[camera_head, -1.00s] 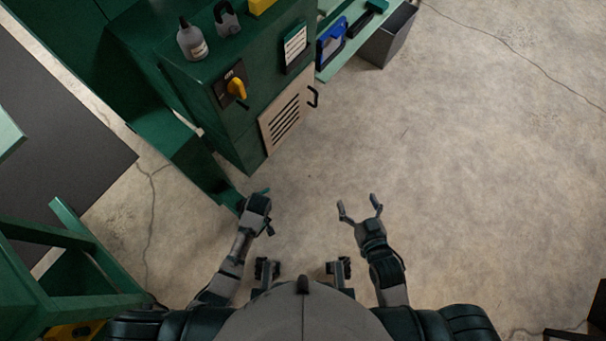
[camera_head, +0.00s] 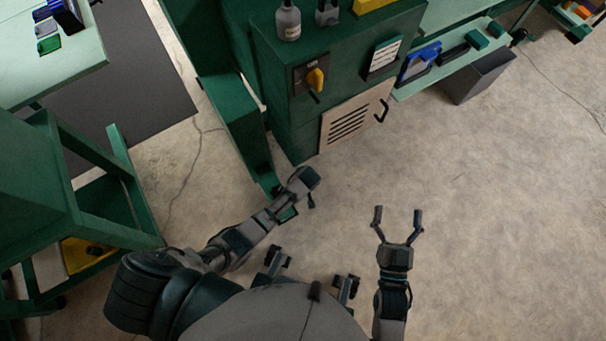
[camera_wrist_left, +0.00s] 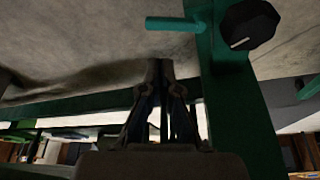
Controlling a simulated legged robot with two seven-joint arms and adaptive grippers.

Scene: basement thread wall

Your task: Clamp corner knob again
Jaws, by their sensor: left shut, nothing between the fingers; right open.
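A black knob (camera_wrist_left: 248,25) with a white mark sits on a green post (camera_wrist_left: 238,100) at the upper right of the left wrist view. A teal peg (camera_wrist_left: 175,23) sticks out leftward from the post beside it. My left gripper (camera_wrist_left: 160,66) is shut and empty, its tips below the peg and left of the post, apart from the knob in the picture. In the head view the left hand (camera_head: 300,182) is at the foot of the green machine, and I cannot make out the black knob there. My right gripper (camera_head: 397,215) is open and empty over bare floor.
The green machine cabinet (camera_head: 300,125) has a yellow switch (camera_head: 316,78) and a vented panel (camera_head: 350,125). A green stand (camera_head: 125,185) is at the left. A dark bin (camera_head: 478,78) is at the upper right. Floor on the right is clear.

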